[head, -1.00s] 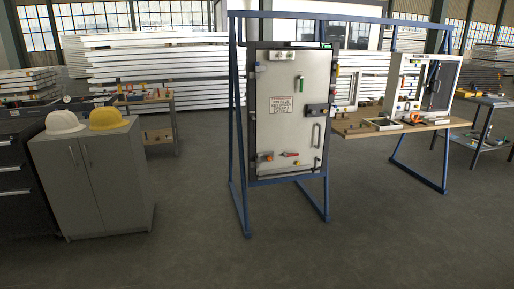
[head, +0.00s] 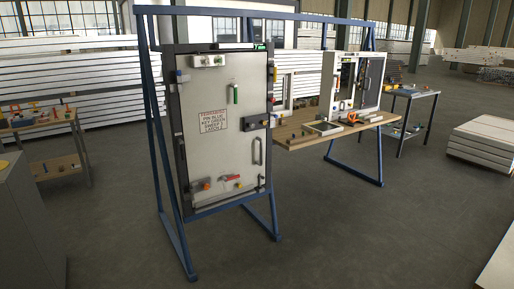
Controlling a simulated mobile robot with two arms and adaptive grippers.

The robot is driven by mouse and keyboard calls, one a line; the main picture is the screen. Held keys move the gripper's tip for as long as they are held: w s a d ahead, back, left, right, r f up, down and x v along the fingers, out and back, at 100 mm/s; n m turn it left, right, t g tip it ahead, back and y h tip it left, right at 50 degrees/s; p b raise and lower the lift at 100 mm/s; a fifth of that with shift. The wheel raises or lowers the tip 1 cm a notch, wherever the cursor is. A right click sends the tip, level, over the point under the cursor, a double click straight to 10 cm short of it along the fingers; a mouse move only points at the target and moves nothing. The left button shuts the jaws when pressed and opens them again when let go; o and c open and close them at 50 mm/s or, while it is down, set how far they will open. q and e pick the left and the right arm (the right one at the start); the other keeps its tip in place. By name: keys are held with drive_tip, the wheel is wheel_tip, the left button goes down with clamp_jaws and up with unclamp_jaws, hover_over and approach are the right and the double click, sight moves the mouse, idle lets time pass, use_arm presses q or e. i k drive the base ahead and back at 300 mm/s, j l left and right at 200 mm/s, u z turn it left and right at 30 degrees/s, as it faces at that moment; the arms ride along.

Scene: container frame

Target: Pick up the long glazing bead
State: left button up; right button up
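I cannot single out the long glazing bead in the head view. A wooden workbench (head: 304,141) stands right of the middle, behind the panel frame. On it are a small flat frame (head: 324,128), an orange tool (head: 351,117) and small parts too tiny to name. A white window unit (head: 339,82) stands upright at the bench's back right, and another white frame (head: 315,86) stands to its left. Neither of my grippers is in view.
A blue stand (head: 163,165) holds a large grey door panel (head: 222,140) between me and the bench's left side. A grey cabinet (head: 25,225) is close at left. A dark side table (head: 413,95) and stacked white panels (head: 482,143) stand right.

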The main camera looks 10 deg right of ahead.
sight(378, 118)
drive_tip(key=i+l+z, duration=0.3)
drive_tip(key=i+z, duration=0.15)
drive_tip(key=i, duration=0.2)
drive_tip(key=i+z, duration=0.45)
drive_tip(key=i, duration=0.15)
drive_tip(key=i+j+z, duration=0.15)
drive_tip(key=i+z, duration=0.3)
drive_tip(key=i, duration=0.25)
drive_tip(key=i+l, duration=0.1)
drive_tip(key=i, duration=0.9)
drive_tip(key=i+l, duration=0.1)
drive_tip(key=i, duration=0.9)
drive_tip(key=i+u, duration=0.2)
drive_tip(key=i, duration=0.35)
drive_tip(key=i+l+u, duration=0.15)
drive_tip(key=i, duration=0.4)
drive_tip(key=i+l+u, duration=0.2)
drive_tip(key=i, duration=0.35)
drive_tip(key=l, duration=0.1)
